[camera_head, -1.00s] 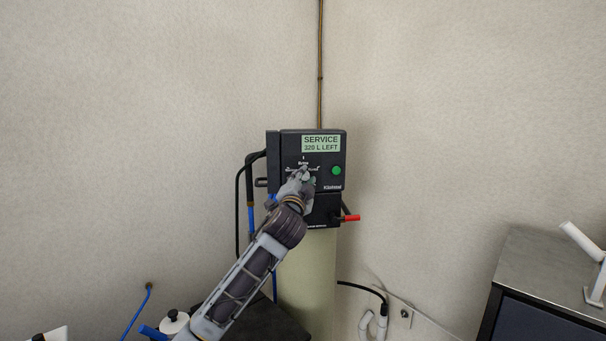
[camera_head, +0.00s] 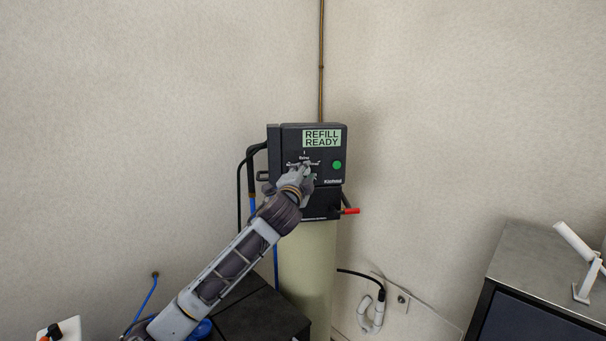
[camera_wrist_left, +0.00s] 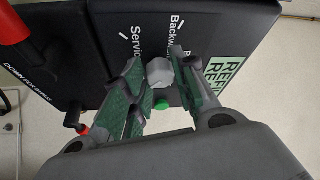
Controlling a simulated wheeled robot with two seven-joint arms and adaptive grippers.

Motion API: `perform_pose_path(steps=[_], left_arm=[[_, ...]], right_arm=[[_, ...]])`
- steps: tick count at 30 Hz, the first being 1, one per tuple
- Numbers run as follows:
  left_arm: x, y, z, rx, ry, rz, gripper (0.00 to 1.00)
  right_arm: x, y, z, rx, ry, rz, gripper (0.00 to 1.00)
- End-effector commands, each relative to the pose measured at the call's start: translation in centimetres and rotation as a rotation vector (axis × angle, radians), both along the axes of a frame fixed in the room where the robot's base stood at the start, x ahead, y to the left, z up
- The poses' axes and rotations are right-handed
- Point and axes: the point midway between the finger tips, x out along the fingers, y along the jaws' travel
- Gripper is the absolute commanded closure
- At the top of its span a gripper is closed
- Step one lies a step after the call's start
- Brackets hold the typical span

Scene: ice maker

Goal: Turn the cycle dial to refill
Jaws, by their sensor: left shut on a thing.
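The dark control head (camera_head: 276,150) sits on top of a pale cylinder in the corner. Its display (camera_head: 322,138) reads REFILL READY. The grey cycle dial (camera_wrist_left: 160,72) shows between the fingers in the left wrist view, with the labels "Backwash" and "Service" beside it. My left gripper (camera_head: 304,172) is at the front of the control head, shut on the dial; it also shows in the left wrist view (camera_wrist_left: 157,76). In the head view the gripper hides most of the dial. My right gripper is not in view.
A green button (camera_head: 337,165) is right of the dial, and a red-handled lever (camera_head: 350,211) sticks out lower right. Black and blue hoses (camera_head: 250,180) run along the left side. A metal-topped cabinet (camera_head: 540,265) stands at the right.

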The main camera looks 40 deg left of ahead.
Motion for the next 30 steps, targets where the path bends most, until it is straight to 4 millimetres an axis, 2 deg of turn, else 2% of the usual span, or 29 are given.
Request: perform_pose_path(steps=[5,6,11,23,30], left_arm=[[0.02,-0.02,-0.08,0.0,0.001,0.0,0.96],[0.02,-0.02,-0.09,0.0,0.001,0.0,0.71],[0.02,-0.01,-0.07,0.0,0.0,0.0,0.51],[-0.08,-0.05,-0.05,0.0,0.0,0.0,0.51],[-0.94,-0.56,-0.21,0.0,0.0,-0.001,0.51]], right_arm=[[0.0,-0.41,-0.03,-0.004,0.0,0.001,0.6],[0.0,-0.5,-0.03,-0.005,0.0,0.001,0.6],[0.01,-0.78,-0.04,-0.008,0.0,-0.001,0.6],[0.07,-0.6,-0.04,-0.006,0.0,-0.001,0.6],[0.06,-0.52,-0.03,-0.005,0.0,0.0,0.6]])
